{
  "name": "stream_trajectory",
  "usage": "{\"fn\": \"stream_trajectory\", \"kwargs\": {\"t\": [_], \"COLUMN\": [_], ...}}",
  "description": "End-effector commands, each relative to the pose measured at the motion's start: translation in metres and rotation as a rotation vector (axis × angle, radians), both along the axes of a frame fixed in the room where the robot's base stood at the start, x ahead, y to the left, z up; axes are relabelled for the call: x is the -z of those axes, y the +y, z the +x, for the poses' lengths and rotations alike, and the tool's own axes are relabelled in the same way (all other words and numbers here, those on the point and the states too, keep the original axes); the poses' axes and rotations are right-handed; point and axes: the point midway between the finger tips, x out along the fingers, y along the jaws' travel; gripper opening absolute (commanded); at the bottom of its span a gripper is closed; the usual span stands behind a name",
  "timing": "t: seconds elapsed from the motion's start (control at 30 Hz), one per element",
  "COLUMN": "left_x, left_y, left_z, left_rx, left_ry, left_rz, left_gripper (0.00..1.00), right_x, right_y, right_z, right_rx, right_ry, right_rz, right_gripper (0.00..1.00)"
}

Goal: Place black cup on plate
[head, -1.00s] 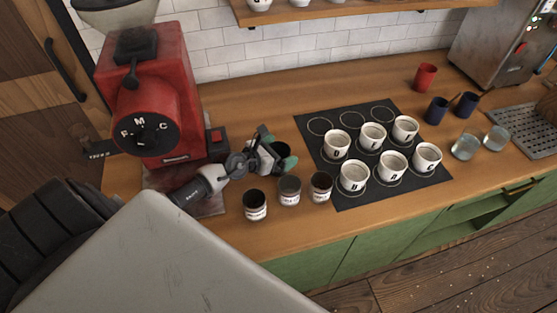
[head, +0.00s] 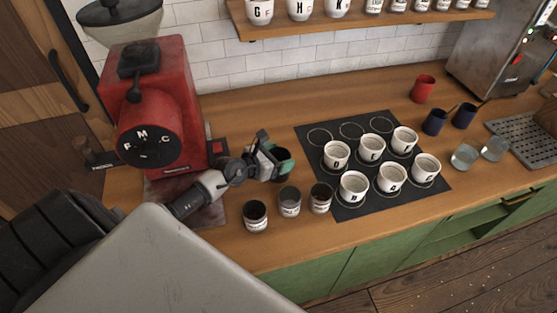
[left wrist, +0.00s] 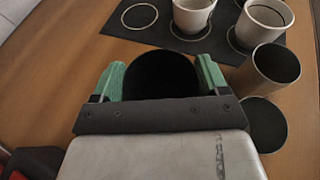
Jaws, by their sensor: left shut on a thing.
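My left gripper (head: 272,161) is shut on the black cup (head: 284,154), to the right of the red grinder. In the left wrist view the cup (left wrist: 160,75) sits between the two green fingertips (left wrist: 160,82), its dark round mouth facing the camera. I cannot tell from these views whether its base touches the counter. A flat metal plate (head: 205,216) lies under and in front of the grinder, partly hidden by my left arm. I cannot tell whether it is the task's plate. My right gripper is not in view.
Several white lettered cups stand on a black mat (head: 317,134) with ring marks, and its back row is empty. Three labelled cans, one of them here (head: 255,216), line the counter's front edge. The red grinder (head: 150,110) is at left. Bare counter (head: 230,115) lies behind my gripper.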

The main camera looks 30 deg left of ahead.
Motion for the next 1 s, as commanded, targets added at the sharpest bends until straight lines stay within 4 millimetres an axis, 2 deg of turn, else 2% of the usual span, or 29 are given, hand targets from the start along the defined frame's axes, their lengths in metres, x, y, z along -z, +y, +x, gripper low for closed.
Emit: {"fn": "stream_trajectory", "kwargs": {"t": [0.07, 0.1, 0.3, 0.6, 0.87, 1.0], "left_x": [-0.023, -0.025, -0.049, -0.076, -0.085, -0.082], "left_y": [-0.001, -0.013, -0.056, -0.102, -0.116, -0.117], "left_z": [0.0, 0.0, 0.0, -0.001, -0.001, -0.012], "left_rx": [-0.001, 0.003, 0.0, -0.001, -0.001, 0.013], "left_ry": [-0.007, -0.004, -0.007, -0.006, -0.003, -0.004], "left_rz": [-0.002, -0.008, -0.009, -0.005, -0.001, -0.002], "left_gripper": [0.44, 0.44, 0.44, 0.44, 0.44, 0.44], "right_x": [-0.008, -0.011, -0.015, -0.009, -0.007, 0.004], "right_y": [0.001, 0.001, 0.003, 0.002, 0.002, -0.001], "right_z": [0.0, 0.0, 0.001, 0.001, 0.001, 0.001], "right_rx": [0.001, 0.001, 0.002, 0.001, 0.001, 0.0], "right_ry": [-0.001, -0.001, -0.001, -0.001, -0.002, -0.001], "right_rz": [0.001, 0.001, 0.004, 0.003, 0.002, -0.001], "right_gripper": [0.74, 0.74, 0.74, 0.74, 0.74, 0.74]}}
